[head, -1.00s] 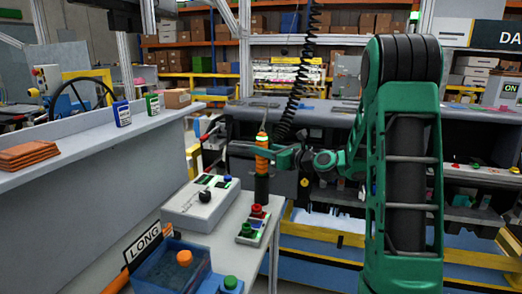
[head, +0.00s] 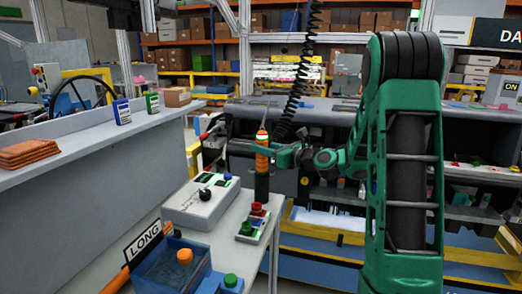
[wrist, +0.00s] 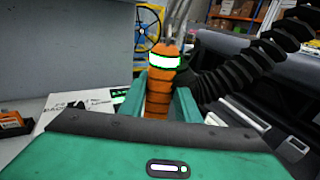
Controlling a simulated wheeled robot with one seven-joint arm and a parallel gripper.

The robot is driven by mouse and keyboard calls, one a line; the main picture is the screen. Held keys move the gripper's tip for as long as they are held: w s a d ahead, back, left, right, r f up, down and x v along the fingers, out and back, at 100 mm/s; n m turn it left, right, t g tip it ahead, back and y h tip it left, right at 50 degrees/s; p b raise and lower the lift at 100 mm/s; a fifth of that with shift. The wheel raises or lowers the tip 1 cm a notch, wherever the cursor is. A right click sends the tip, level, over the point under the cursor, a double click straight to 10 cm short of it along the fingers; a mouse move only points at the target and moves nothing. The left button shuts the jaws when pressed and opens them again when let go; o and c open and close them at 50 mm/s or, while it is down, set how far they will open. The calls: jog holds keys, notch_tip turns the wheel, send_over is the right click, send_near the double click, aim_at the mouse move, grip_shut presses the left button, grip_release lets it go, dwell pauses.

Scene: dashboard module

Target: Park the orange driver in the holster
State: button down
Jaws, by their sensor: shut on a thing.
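The orange driver (head: 262,147) stands upright in my gripper (head: 264,149), with a pale band near its top and a dark lower part beneath the orange. In the wrist view the orange driver (wrist: 159,88) sits between the two green fingers of my gripper (wrist: 160,103), which are shut on it. In the head view the driver appears above and behind the small red-and-green button box; whether it touches anything below is unclear. I cannot clearly pick out the holster.
A grey control box (head: 202,203) with a black knob and a button box (head: 253,227) stand on the light bench. A blue bin (head: 160,268) and a LONG sign (head: 143,242) are nearer. A black coiled cable (head: 299,75) hangs behind the driver.

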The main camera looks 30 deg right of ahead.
jog(key=c, duration=1.3)
grip_release()
jog(key=shift+o, duration=0.2)
jog(key=shift+f, duration=0.1)
